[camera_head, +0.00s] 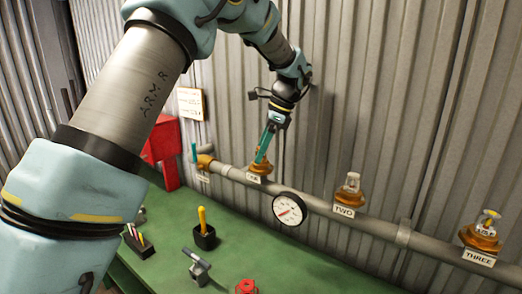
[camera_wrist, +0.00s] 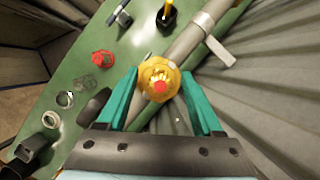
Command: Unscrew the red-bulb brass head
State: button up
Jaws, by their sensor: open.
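The red-bulb brass head (camera_wrist: 160,80) shows in the wrist view as a yellow brass ring with a red bulb at its centre. It sits on the pipe, between the tips of my gripper (camera_wrist: 163,82), whose two teal fingers are spread on either side. Whether the fingers touch the brass cannot be told. In the head view my gripper (camera_head: 263,147) reaches down over the brass fitting (camera_head: 260,165) at the label below it; the red bulb is hidden there by the fingers.
The grey pipe (camera_head: 375,220) runs along the ribbed wall with brass heads labelled TWO (camera_head: 350,195) and THREE (camera_head: 482,235). A round gauge (camera_head: 289,208) hangs in front of it. The green bench (camera_head: 240,230) holds a yellow-handled tool (camera_head: 203,225), a grey clamp-like tool (camera_head: 197,268) and a red fitting (camera_head: 246,287).

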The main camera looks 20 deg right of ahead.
jog(key=m+t+h, duration=0.1)
jog(key=m, duration=0.3)
jog(key=shift+a, duration=0.1)
jog(key=m+h, duration=0.1)
jog(key=m, duration=0.1)
jog(key=m+t+h, duration=0.1)
jog(key=m, duration=0.2)
jog(key=shift+r, duration=0.1)
jog(key=m, duration=0.2)
jog(key=shift+m+h, duration=0.3)
jog(key=shift+h, duration=0.1)
jog(key=m+h, duration=0.1)
jog(key=m, duration=0.2)
jog(key=shift+t, duration=0.3)
jog(key=shift+m+h, duration=0.5)
jog(key=shift+m, duration=0.7)
grip_shut()
